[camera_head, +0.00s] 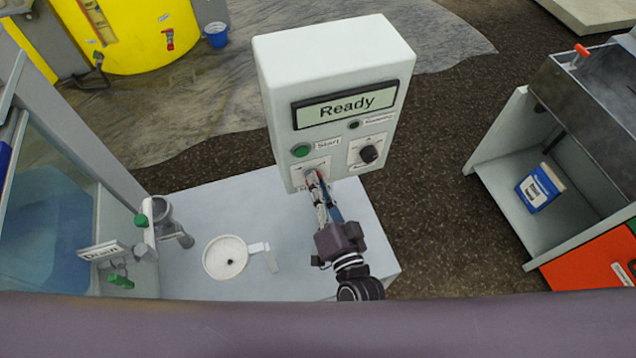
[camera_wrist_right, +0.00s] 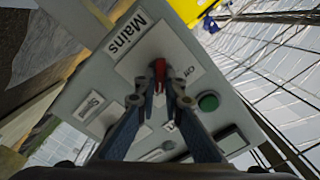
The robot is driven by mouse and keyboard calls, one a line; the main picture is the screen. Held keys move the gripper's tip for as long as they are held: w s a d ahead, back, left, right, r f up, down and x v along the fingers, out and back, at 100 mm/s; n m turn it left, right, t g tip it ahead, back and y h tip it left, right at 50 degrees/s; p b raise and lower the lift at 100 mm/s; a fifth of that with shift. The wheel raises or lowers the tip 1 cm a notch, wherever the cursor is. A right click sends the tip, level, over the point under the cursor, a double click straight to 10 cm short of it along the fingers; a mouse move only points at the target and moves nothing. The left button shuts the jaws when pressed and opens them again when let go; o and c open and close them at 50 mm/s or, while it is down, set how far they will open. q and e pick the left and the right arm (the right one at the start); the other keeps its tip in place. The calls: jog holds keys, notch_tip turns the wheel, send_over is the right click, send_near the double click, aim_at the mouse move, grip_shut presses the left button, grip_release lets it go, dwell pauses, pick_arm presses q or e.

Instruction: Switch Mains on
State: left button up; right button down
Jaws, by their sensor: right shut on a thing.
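The white control box (camera_head: 335,60) stands on the pale bench, with its display (camera_head: 348,105) reading "Ready". The Mains switch (camera_head: 309,172) sits low on the box's left side, mostly hidden behind my fingers. In the right wrist view its red part (camera_wrist_right: 159,70) shows between my fingertips, beside the "Mains" label (camera_wrist_right: 125,36). My right gripper (camera_head: 316,182) is shut on the switch; it also shows in the right wrist view (camera_wrist_right: 161,88). The switch's exact position is hard to read. My left gripper is not in view.
A green Start button (camera_head: 301,151) and a black knob (camera_head: 369,154) are close by on the panel. A white round dish (camera_head: 226,258) and the Drain valve's green handle (camera_head: 120,281) are left on the bench. A cabinet with a blue-white container (camera_head: 540,188) stands right.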

jog(key=shift+r, duration=0.1)
jog(key=c, duration=2)
grip_release()
jog(key=shift+c, duration=0.2)
jog(key=v, duration=1.2)
